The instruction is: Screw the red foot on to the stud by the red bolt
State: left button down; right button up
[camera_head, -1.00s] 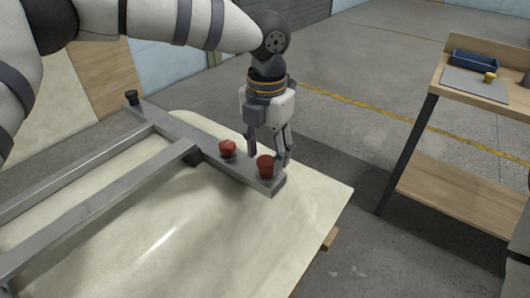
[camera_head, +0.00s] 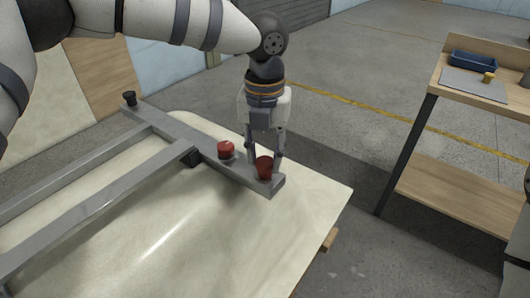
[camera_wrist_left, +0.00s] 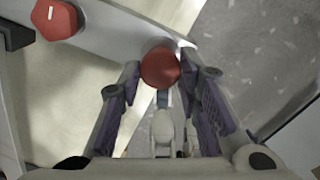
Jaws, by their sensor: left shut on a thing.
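The red foot (camera_head: 264,168) stands upright at the near right end of the grey metal bar (camera_head: 205,145). My left gripper (camera_head: 265,174) points down with one finger on each side of the foot, shut on it. The stud is hidden, so I cannot tell how far the foot is on it. The red bolt (camera_head: 226,149) sits on the same bar to the left of the foot. In the left wrist view the round red foot (camera_wrist_left: 160,68) is between the fingertips (camera_wrist_left: 163,75), and the faceted red bolt (camera_wrist_left: 57,19) shows at the upper left. My right gripper is not in view.
The bar belongs to a grey frame on a pale tub shell (camera_head: 215,240). A black foot (camera_head: 129,98) stands at the bar's far left end. A wooden bench (camera_head: 450,192) at the right carries a blue tray (camera_head: 474,60) and a yellow piece (camera_head: 488,77). Floor lies between shell and bench.

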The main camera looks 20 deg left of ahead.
pick_arm(q)
jog(key=m, duration=0.5)
jog(key=shift+f+m, duration=0.2)
jog(key=shift+m, duration=0.1)
jog(key=m, duration=0.3)
jog(key=shift+r+m, duration=0.1)
jog(key=shift+m, duration=0.2)
jog(key=c, duration=1.1)
grip_release()
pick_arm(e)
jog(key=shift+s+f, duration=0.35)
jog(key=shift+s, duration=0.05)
pick_arm(q)
jog(key=shift+c, duration=0.7)
jog(key=shift+r, duration=0.1)
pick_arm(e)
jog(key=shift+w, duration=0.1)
